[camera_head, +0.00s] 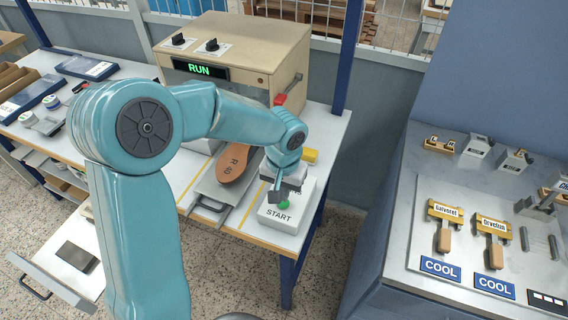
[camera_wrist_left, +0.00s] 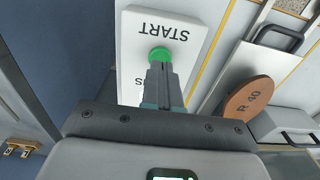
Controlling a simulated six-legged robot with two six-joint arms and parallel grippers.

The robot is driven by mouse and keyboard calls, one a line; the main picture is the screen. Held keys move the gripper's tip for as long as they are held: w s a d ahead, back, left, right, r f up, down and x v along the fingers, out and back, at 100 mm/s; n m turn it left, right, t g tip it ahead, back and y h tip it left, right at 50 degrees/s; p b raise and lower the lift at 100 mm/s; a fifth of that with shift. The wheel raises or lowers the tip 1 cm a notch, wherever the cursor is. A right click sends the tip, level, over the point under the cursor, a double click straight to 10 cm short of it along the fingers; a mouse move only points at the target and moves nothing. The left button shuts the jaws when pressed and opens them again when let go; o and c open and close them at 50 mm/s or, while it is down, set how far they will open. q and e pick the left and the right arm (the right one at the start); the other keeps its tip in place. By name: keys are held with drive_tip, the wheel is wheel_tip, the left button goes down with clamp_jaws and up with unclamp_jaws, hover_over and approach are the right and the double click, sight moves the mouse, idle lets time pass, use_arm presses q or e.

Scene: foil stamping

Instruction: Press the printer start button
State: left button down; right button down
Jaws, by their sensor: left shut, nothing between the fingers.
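The white start box (camera_head: 297,217) with the word START sits at the right front of the workbench; it also shows in the left wrist view (camera_wrist_left: 140,28). Its green button (camera_head: 284,205) is partly covered by my left gripper (camera_head: 275,194). In the left wrist view the shut fingertips (camera_wrist_left: 160,66) are right at the green button (camera_wrist_left: 160,54), overlapping its near edge; I cannot tell for sure whether they touch. The beige printer (camera_head: 235,62) stands behind with a lit green RUN display (camera_head: 199,70). My right gripper is not in view.
A brown insole (camera_head: 234,165) marked R 40 lies on a grey plate left of the box; it also shows in the left wrist view (camera_wrist_left: 248,97). A yellow block (camera_head: 310,155) sits behind the box. A grey panel (camera_head: 400,245) with COOL labels and stamps stands at right.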

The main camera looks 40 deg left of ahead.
sight(283, 206)
use_arm(q)
wheel_tip(283, 206, up, 11)
drive_tip(key=b, duration=0.1)
drive_tip(key=shift+s+d+f, duration=0.2)
drive_tip(key=shift+s+d, duration=0.05)
idle(0.4)
drive_tip(key=shift+s+f, duration=0.1)
